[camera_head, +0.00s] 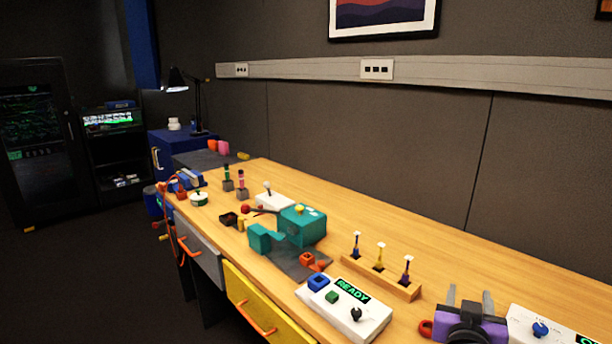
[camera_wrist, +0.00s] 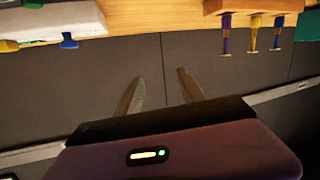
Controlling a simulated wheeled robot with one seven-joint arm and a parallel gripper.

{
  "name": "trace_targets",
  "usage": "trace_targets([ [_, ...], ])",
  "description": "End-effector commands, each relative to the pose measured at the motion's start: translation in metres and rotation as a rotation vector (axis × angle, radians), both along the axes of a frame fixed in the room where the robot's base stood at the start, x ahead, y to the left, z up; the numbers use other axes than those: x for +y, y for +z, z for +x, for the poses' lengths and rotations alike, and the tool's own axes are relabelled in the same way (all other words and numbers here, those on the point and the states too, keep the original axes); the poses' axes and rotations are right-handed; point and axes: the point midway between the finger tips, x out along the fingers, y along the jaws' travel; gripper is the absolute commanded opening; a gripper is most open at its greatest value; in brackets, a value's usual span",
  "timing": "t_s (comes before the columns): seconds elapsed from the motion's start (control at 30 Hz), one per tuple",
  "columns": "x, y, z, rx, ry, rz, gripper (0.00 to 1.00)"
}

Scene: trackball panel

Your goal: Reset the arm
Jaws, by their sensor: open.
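My gripper (camera_head: 469,291) is at the lower right of the head view, a purple body with two grey fingers pointing up and apart. In the wrist view my gripper (camera_wrist: 159,77) shows its fingers spread with nothing between them, against the dark wall. It appears to be over the near right part of the wooden bench (camera_head: 455,255). Left of it is a white control panel (camera_head: 372,318) with a READY display, a blue square part, a green button and a black knob. Right of it is another white panel (camera_head: 520,323) with a blue knob, partly cut off.
A wooden rack (camera_head: 360,274) with three upright small tools stands behind the READY panel. A teal machine (camera_head: 303,226) on a grey plate stands further left. The wall (camera_head: 400,140) with a socket rail (camera_head: 460,76) runs behind the bench. Bare bench lies behind my gripper.

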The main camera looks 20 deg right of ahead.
Motion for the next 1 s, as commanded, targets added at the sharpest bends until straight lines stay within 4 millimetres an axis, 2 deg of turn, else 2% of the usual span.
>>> trace_targets([
  [0.03,0.019,-0.007,0.000,0.007,0.080,-0.021,0.46],
  [0.13,0.059,-0.016,-0.002,0.002,0.239,-0.062,0.46],
  [0.27,0.112,-0.026,-0.020,-0.022,0.417,-0.097,0.46],
  [0.4,0.162,-0.031,-0.053,-0.060,0.565,-0.111,0.46],
  [0.5,0.192,-0.031,-0.081,-0.090,0.645,-0.108,0.46],
  [0.7,0.235,-0.024,-0.145,-0.137,0.755,-0.073,0.46],
  [1.0,0.266,-0.012,-0.242,-0.116,0.828,0.053,0.46],
])
